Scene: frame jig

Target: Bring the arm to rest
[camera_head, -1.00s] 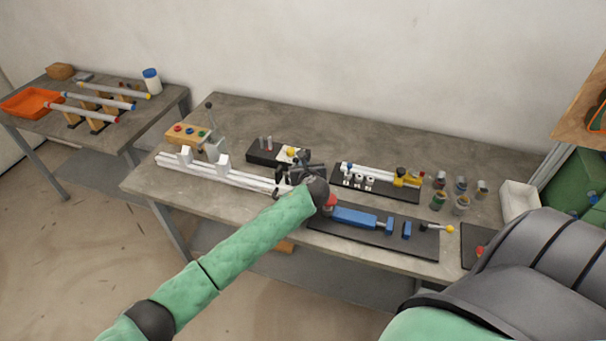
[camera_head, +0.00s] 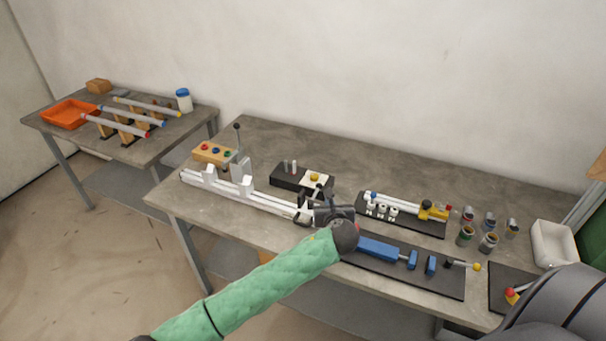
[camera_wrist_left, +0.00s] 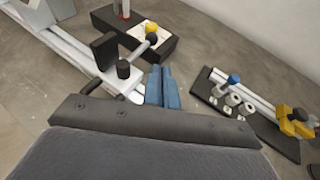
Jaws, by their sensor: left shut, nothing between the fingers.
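My left arm, in a green sleeve, reaches in from the bottom of the head view. Its gripper (camera_head: 318,202) is over the middle of the workbench, near the right end of the white rail jig (camera_head: 225,192). In the left wrist view the two blue-grey fingers (camera_wrist_left: 162,86) lie side by side, shut, with nothing between them. Past the fingertips are a black block with a yellow knob (camera_wrist_left: 152,28) and bare bench top. The wrist hides part of the bench in the head view. My right gripper is not in view.
A blue clamp (camera_head: 378,249) on a black plate lies right of my wrist. Behind it stands a black fixture with a yellow clamp (camera_head: 432,212), beside several small cups and a white bin (camera_head: 553,245). A side table (camera_head: 50,127) holds an orange tray (camera_head: 68,113) and tubes.

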